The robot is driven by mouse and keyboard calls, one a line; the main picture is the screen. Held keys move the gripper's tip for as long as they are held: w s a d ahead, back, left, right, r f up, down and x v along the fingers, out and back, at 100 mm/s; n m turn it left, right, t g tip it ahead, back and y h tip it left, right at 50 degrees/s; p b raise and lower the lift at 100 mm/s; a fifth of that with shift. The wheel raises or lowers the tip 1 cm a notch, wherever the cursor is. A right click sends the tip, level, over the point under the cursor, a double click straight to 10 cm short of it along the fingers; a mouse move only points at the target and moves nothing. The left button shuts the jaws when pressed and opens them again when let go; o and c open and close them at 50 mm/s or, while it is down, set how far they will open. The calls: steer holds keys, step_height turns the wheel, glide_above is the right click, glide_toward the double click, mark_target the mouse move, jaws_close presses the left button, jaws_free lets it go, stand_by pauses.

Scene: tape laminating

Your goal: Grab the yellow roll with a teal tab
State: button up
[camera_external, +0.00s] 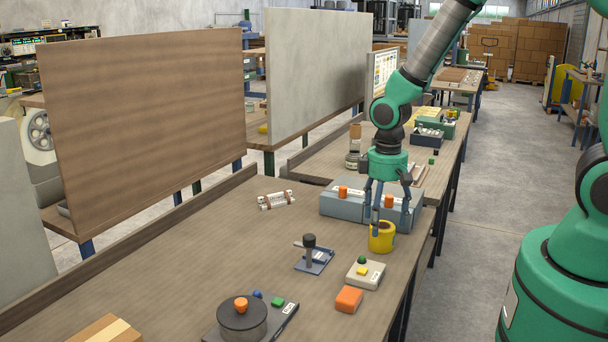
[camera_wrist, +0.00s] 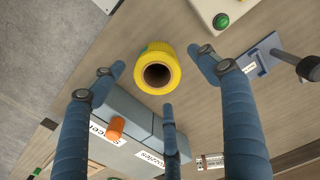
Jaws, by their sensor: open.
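The yellow roll (camera_external: 381,241) stands on the workbench by its right edge, in front of a grey box. In the wrist view the yellow roll (camera_wrist: 173,83) appears near the upper middle, its dark round hole facing the camera. My gripper (camera_external: 383,215) points down just over the roll. Its three blue fingers are spread and empty. In the wrist view my gripper (camera_wrist: 158,76) has its fingertips around the roll's outline with gaps to it; contact cannot be confirmed.
The grey box (camera_external: 335,209) with orange knobs stands close behind the roll. A pale box with a green button (camera_external: 362,281) and an orange block (camera_external: 349,299) lie in front. A small blue stand (camera_external: 313,262) is to the left. The bench middle is mostly clear.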

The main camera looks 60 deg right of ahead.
mark_target(381, 225)
stand_by(0.3)
steer(key=shift+w+d+f+b, duration=0.1)
steer(key=shift+f+b, duration=0.25)
steer(key=shift+f, duration=1)
steer(key=shift+d+f+b, duration=0.1)
steer(key=shift+f+b, duration=0.2)
steer(key=shift+f, duration=1)
steer(key=c, duration=1.3)
